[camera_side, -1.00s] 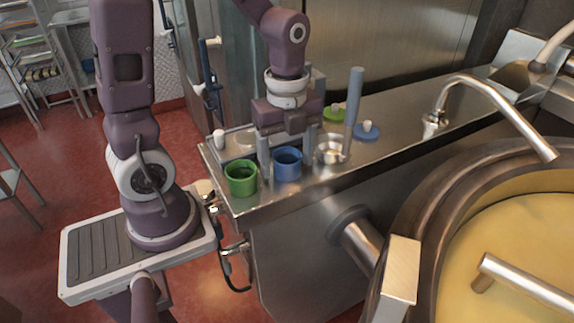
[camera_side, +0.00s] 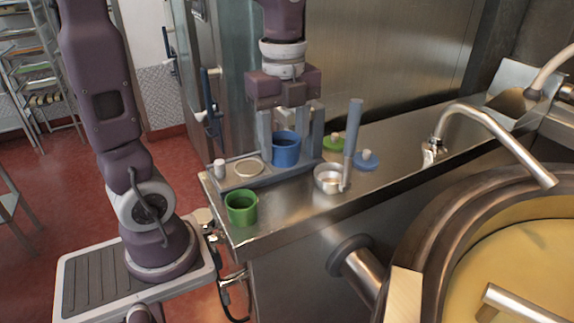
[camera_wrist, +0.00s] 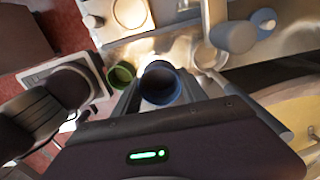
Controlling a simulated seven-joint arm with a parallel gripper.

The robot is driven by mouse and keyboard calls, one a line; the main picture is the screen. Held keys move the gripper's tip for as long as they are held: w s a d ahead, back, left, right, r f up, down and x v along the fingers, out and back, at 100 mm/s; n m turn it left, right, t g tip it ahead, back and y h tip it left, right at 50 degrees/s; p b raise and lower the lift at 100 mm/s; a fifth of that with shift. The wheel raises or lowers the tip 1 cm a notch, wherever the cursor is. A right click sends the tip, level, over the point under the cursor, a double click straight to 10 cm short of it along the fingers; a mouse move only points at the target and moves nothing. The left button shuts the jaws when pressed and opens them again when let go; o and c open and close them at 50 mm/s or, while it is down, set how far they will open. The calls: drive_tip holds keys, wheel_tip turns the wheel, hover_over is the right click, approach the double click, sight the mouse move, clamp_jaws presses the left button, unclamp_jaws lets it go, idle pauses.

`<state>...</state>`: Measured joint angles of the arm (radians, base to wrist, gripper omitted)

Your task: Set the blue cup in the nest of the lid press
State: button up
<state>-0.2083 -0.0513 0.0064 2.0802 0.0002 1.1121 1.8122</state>
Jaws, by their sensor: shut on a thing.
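The blue cup (camera_side: 286,150) is upright between the fingers of my gripper (camera_side: 285,155), which is shut on it. It also shows in the wrist view (camera_wrist: 161,84), seen from above with its open mouth up. In the side view the cup overlaps the right part of the lid press (camera_side: 232,182), a low grey base with a post at its right end. The cup appears raised off the counter. The round pale nest (camera_side: 249,168) is empty, to the left of the cup; it shows at the top of the wrist view (camera_wrist: 130,12).
A green cup (camera_side: 241,208) stands at the counter's front left. The counter between green cup and bowl is clear.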

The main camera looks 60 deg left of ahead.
drive_tip(key=s+a+n, duration=0.3)
drive_tip(key=a+n, duration=0.3)
drive_tip(key=a, duration=0.5)
drive_tip(key=shift+f, duration=3.15)
drive_tip(key=shift+f, duration=0.7)
drive_tip(key=o, duration=1.4)
drive_tip(key=shift+o, duration=0.2)
drive_tip(key=shift+o, duration=0.5)
